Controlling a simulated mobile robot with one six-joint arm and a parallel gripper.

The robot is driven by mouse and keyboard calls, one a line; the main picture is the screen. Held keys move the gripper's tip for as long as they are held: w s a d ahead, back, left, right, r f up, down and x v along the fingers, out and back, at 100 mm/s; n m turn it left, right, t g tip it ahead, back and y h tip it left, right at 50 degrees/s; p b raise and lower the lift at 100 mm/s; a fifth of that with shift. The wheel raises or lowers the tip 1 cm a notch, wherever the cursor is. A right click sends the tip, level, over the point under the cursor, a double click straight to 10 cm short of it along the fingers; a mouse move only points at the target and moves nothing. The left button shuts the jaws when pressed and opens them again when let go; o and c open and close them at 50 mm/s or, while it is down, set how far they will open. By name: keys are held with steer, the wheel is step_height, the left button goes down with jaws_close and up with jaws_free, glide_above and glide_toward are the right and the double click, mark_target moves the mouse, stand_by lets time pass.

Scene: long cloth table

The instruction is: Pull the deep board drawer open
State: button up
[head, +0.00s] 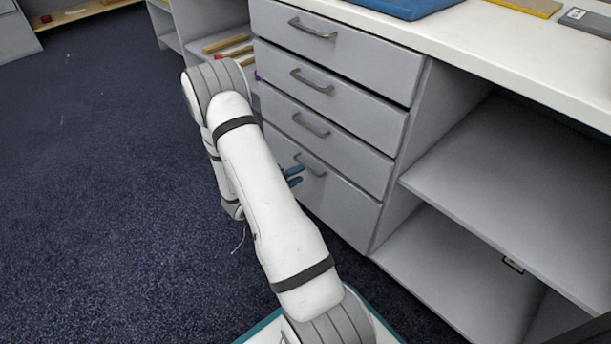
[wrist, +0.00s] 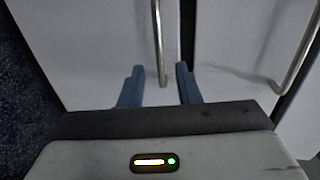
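The deep board drawer (head: 338,208) is the lowest and tallest front in the grey drawer unit in the head view, and it looks closed. Its grey bar handle (head: 312,166) is near the top of the front, partly hidden by my gripper (head: 293,176). In the wrist view my gripper (wrist: 160,80) has its two blue fingers apart, with a metal bar handle (wrist: 160,45) between them. Gaps show on both sides of the bar, so the fingers are not closed on it. The drawer front also fills the wrist view's upper left (wrist: 85,45).
Three shallower closed drawers sit above, the nearest with its own handle (head: 311,125). Another handle (wrist: 300,50) shows at right in the wrist view. Open shelves (head: 500,190) stand to the right. A blue board (head: 395,6) lies on the white top.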

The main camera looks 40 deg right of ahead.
steer(key=shift+b+x, duration=0.65)
steer(key=shift+x, duration=1.45)
steer(key=shift+c, duration=0.4)
jaws_close()
